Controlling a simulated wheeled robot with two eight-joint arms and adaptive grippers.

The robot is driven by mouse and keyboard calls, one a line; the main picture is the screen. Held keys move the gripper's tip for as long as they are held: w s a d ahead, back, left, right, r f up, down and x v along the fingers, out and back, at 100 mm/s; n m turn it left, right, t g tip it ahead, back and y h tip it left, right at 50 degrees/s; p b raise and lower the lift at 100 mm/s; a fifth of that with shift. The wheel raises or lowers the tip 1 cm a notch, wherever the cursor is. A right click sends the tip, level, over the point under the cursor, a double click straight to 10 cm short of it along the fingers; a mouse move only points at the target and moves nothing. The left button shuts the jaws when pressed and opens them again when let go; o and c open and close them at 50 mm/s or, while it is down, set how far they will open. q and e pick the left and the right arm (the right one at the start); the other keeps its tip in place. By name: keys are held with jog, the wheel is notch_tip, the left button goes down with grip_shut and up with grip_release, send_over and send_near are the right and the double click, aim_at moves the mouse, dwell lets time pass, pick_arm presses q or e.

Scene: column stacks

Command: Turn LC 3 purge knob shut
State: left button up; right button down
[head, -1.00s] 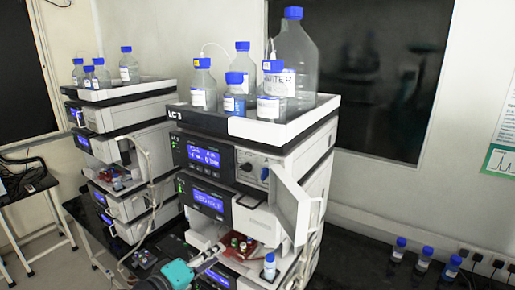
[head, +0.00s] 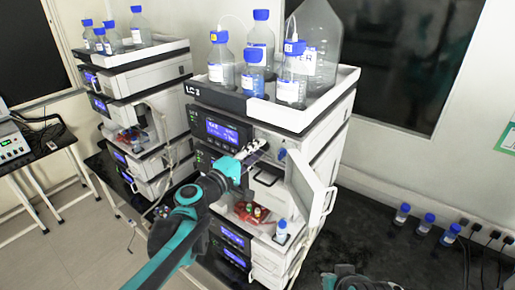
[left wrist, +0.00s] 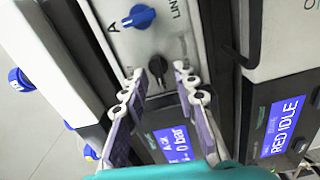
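The LC 3 stack (head: 205,92) stands mid-view in the head view, with bottles on top. A black knob (left wrist: 156,92), which looks like the purge knob, is on its light front panel in the left wrist view. A blue knob (left wrist: 138,16) is beyond it, near the letter A; the blue knob also shows in the head view (head: 282,154). My left gripper (head: 258,147) is at this panel. In the left wrist view its fingertips (left wrist: 158,72) are apart on either side of the black knob; contact is unclear. The head view hides the black knob behind the gripper.
An open white door (head: 312,190) sticks out right of my left gripper. Vials in a red tray (head: 245,212) are below. A dark part, likely of my right arm, shows at the bottom edge. Another stack (head: 150,95) stands left. Small bottles (head: 424,223) are on the right bench.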

pick_arm(q)
jog(key=shift+d, duration=0.1)
jog(key=shift+c, duration=0.2)
jog(key=shift+w, duration=0.1)
grip_shut()
